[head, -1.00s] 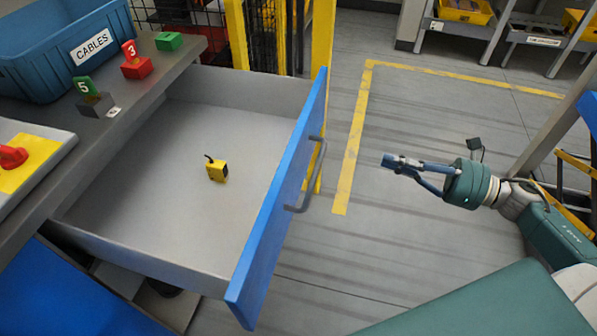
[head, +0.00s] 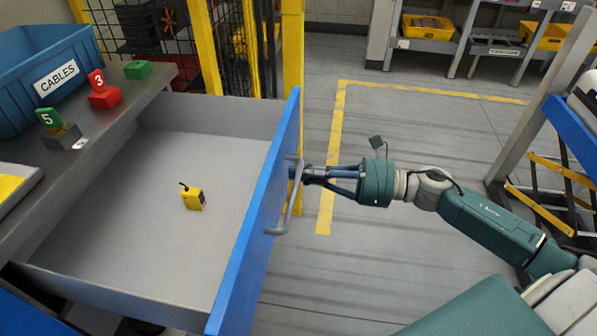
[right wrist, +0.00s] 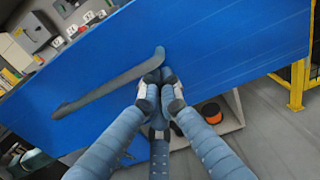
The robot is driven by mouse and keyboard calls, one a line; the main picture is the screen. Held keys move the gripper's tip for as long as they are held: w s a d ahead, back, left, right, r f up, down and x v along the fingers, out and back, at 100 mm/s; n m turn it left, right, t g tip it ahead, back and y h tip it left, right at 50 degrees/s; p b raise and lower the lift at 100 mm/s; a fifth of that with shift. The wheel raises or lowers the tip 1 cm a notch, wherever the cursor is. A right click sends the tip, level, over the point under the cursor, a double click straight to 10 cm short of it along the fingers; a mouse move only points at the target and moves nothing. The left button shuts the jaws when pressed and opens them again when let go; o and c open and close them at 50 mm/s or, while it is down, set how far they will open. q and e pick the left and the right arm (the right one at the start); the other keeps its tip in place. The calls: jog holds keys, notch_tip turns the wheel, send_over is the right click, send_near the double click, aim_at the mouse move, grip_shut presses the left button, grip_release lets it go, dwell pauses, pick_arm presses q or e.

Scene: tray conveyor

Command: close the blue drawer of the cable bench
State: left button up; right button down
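The blue drawer (head: 258,225) of the cable bench (head: 62,160) stands pulled far out, its grey inside visible. Its grey bar handle (head: 289,210) is on the outer face of the blue front. My right gripper (head: 300,172) is at the far end of the handle, right at the blue front. In the right wrist view its fingers (right wrist: 160,76) are drawn together beside the handle's end (right wrist: 156,60), with nothing visibly held; whether the tips touch the front I cannot tell. The left gripper is not in view.
A small yellow device (head: 193,197) lies in the drawer. A blue CABLES bin (head: 50,75) and numbered blocks (head: 103,96) are on the bench top. A yellow post (head: 291,60) stands behind the drawer. The floor right of the drawer is clear.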

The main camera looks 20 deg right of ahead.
jog(key=shift+w+a, duration=0.2)
jog(key=shift+a, duration=0.05)
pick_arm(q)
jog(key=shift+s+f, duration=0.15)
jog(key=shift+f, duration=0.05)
pick_arm(e)
jog(key=shift+a, duration=0.1)
jog(key=shift+w+a, duration=0.2)
jog(key=shift+a, duration=0.05)
jog(key=b+x, duration=0.1)
jog(key=x, duration=0.7)
jog(key=shift+w+a+r, duration=0.15)
jog(key=shift+w+a, duration=0.1)
jog(key=shift+a, duration=0.05)
jog(key=x, duration=1.4)
jog(key=b, duration=0.1)
send_over(172, 183)
jog(key=w, duration=0.3)
jog(key=shift+a, duration=0.25)
jog(key=shift+w+a+b, duration=0.3)
jog(key=shift+w+a, duration=0.1)
jog(key=shift+a, duration=0.15)
jog(key=shift+w+a, duration=0.1)
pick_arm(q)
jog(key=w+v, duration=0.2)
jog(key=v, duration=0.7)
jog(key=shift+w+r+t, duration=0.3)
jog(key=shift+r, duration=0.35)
